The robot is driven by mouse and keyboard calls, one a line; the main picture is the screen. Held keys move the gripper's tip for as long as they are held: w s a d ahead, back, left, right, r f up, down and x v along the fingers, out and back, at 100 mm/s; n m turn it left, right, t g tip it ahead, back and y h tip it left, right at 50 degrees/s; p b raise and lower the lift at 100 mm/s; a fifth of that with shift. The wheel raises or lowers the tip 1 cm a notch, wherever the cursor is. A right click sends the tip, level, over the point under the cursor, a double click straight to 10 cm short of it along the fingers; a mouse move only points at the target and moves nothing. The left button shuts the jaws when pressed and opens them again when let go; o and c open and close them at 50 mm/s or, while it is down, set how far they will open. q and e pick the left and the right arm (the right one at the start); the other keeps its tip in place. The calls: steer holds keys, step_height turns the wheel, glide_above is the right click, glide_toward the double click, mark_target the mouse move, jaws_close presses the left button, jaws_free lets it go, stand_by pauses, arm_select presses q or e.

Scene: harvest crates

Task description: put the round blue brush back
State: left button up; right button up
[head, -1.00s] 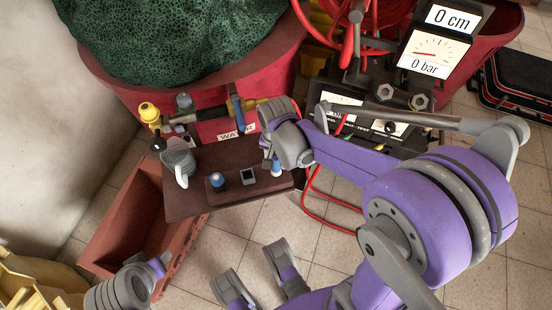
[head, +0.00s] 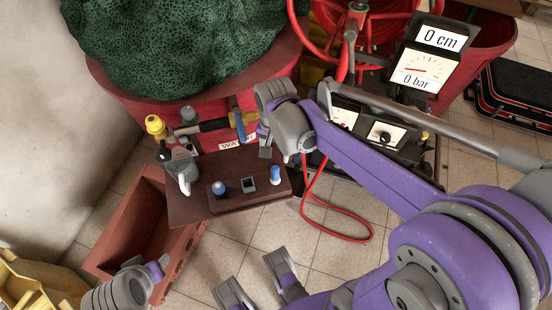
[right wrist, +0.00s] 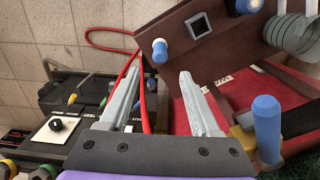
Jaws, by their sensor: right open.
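A dark brown block on a small brown shelf (head: 186,209) has a square socket (head: 248,184) in its middle. A blue-topped round piece with a pale lower part, likely the round blue brush (head: 275,175), stands upright at the block's right end. It also shows in the right wrist view (right wrist: 160,51), just beyond my fingertips. A second blue-topped piece (head: 218,188) stands at the block's left end. My right gripper (right wrist: 160,76) is open and empty, apart from the brush. How deep the brush sits is hidden.
A valve with a blue handle (head: 239,124) is behind the shelf. A gauge unit (head: 415,70) and a red hose (head: 345,238) are at the right. An empty brown crate (head: 125,225) is at the left.

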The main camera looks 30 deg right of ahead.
steer(key=s+a+n+t, duration=0.3)
steer(key=s+n+t, duration=0.1)
steer(key=s+n, duration=0.6)
steer(key=shift+s+a+t, duration=0.15)
steer(key=shift+s+t, duration=0.25)
steer(key=shift+s, duration=0.45)
